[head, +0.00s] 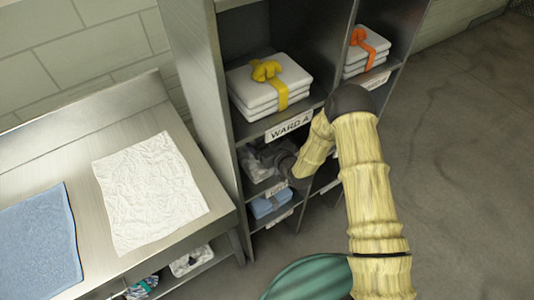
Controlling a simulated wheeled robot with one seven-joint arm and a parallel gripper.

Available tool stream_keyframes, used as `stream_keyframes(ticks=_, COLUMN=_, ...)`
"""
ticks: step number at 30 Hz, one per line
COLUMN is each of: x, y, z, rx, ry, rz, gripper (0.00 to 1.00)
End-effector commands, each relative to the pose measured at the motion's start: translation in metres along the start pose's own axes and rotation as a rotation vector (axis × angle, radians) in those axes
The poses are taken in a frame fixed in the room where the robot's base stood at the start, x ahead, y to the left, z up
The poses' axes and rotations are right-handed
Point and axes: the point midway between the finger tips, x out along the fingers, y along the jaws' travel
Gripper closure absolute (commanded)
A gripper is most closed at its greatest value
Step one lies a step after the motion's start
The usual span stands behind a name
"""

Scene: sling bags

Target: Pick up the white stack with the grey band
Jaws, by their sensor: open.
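A white stack (254,169) with what looks like a grey band lies in the shelf compartment below the one labelled WARD A. It shows only in part, in shade and partly behind my arm. My gripper (277,162) is open at the front of that compartment, close to the right side of the stack. Its fingertips are dark and hard to make out against the grey band, so I cannot tell whether they touch it.
A white stack with a yellow band (268,92) lies above, and one with an orange band (366,50) at upper right. A blue stack (270,204) lies below. Shelf boards and dividers surround the compartment. A metal table (85,160) at left holds a white cloth (150,190) and a blue cloth (40,245).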

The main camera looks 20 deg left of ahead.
Motion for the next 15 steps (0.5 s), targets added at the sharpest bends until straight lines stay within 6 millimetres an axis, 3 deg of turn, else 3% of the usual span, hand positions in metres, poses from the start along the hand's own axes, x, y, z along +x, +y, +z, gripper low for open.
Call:
stream_keyframes(ticks=10, x=-0.0002, y=0.0001, z=-0.0001, rx=0.000, ry=0.000, rz=0.000, gripper=0.11)
stream_keyframes(ticks=15, x=-0.0003, y=0.0001, z=-0.0001, rx=0.000, ry=0.000, rz=0.000, gripper=0.44)
